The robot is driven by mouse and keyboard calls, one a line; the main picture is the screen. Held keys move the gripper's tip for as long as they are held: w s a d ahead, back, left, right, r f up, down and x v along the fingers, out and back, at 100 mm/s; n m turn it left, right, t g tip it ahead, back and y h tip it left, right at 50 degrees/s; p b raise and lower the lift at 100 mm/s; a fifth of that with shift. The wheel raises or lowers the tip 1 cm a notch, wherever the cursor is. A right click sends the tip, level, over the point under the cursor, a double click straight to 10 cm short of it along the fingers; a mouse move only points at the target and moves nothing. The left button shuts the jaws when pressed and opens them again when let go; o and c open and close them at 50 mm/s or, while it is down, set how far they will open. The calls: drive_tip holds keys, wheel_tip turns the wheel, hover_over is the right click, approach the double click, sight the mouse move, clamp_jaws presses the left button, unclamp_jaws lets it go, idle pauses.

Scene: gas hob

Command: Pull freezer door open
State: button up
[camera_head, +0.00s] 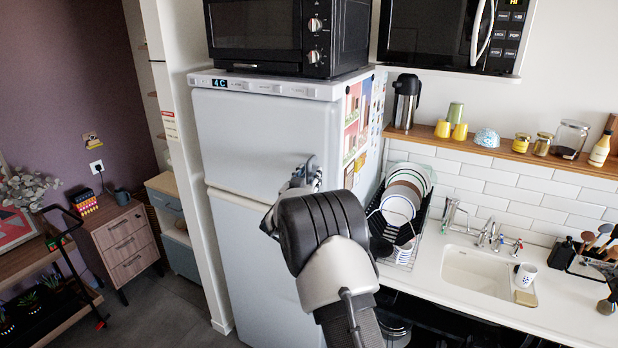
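A white two-door fridge-freezer stands in the middle, with an upper door (245,135) and a longer lower door (238,260). Both doors look shut, with a seam between them. Which one is the freezer is not marked. My gripper (306,172) is at the right edge of the upper door, just above the seam, where a handle would be. My own arm covers most of the gripper and this part of the doors. I cannot tell whether the fingers are open, shut, or touching a handle.
A black oven (285,35) sits on top of the fridge. To the right are a dish rack (402,205) with plates, a counter with a sink (480,272), and a wall shelf (480,143). A drawer cabinet (118,245) stands at left, with clear floor (175,310) before it.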

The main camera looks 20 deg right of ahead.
drive_tip(key=shift+c, duration=0.2)
clamp_jaws()
idle(0.5)
